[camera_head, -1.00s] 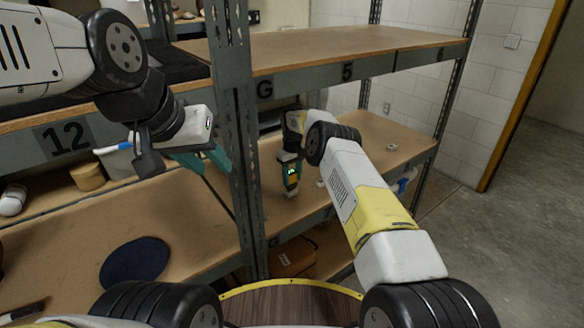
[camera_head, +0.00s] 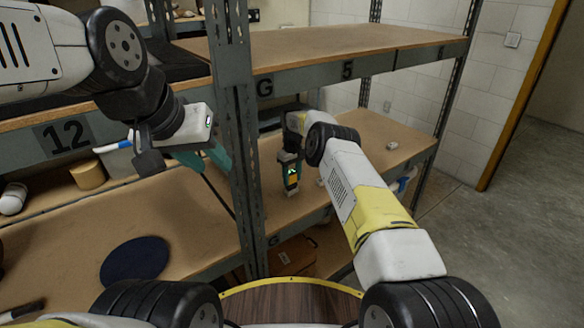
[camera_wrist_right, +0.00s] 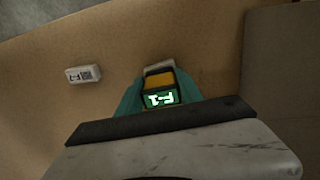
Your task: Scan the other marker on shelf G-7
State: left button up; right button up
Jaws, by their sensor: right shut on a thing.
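My right gripper (camera_head: 291,153) is shut on a handheld scanner (camera_head: 291,174) with an orange part and a lit green display, held over the lower shelf (camera_head: 361,170) of rack G. In the right wrist view the scanner (camera_wrist_right: 161,88) stands between teal fingers, its display showing characters upside down. A white marker (camera_wrist_right: 83,74) with a printed code lies left of it. The head view shows a small white marker (camera_head: 392,146) farther right on this shelf. My left gripper (camera_head: 203,160) is open and empty, left of the upright.
The upper shelf board (camera_head: 330,42), marked 5, is above my right gripper. Open floor is at right.

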jog(key=shift+r, duration=3.55)
